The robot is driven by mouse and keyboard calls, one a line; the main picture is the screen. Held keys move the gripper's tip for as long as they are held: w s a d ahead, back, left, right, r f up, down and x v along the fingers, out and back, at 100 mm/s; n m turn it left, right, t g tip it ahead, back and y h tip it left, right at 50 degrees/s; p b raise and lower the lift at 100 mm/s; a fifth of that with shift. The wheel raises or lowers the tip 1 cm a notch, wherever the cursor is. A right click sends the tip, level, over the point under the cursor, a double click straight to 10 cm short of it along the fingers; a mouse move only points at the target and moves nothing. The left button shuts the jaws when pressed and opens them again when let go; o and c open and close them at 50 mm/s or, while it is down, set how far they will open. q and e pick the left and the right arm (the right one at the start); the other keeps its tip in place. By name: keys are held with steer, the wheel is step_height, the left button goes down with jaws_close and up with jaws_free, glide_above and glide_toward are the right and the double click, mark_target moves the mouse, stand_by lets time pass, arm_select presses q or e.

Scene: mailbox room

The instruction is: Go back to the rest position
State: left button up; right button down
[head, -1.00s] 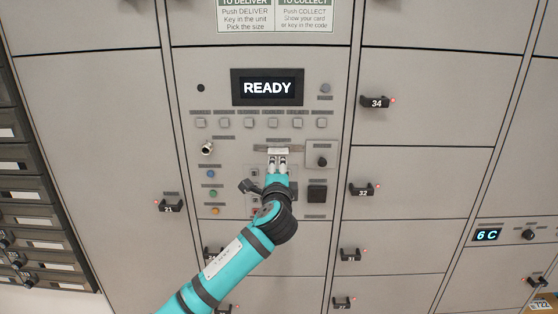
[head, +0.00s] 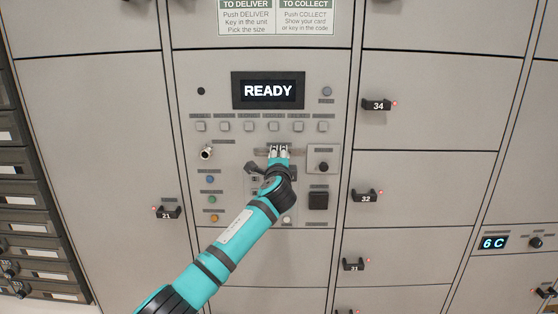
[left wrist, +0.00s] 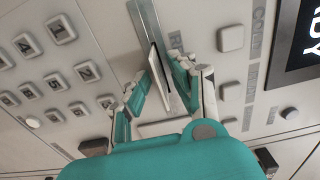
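My left gripper (head: 278,150) is at the narrow slot strip in the middle of the locker control panel (head: 220,175). In the left wrist view its two fingers (left wrist: 160,88) stand apart, on either side of a thin pale plate seen nearly edge-on. I cannot tell whether this plate is a card or part of the slot, or whether a finger touches it. The metal slot strip (left wrist: 146,30) shows beyond the fingertips. My left arm reaches up from the lower left and hides part of the panel. My right gripper is not in view.
The screen (head: 268,90) reads READY above a row of square buttons. A key-like part (head: 207,152) sticks out left of the gripper, and a dark knob (head: 323,167) to the right. Locker handles, such as 34 (head: 377,105) and 21 (head: 168,212), jut from the doors.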

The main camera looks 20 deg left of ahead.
arm_select(q)
steer(key=shift+c, duration=0.3)
steer(key=shift+w, duration=0.1)
jaws_close()
steer(key=p+v, duration=0.4)
steer(key=v, duration=0.5)
stand_by(0.8)
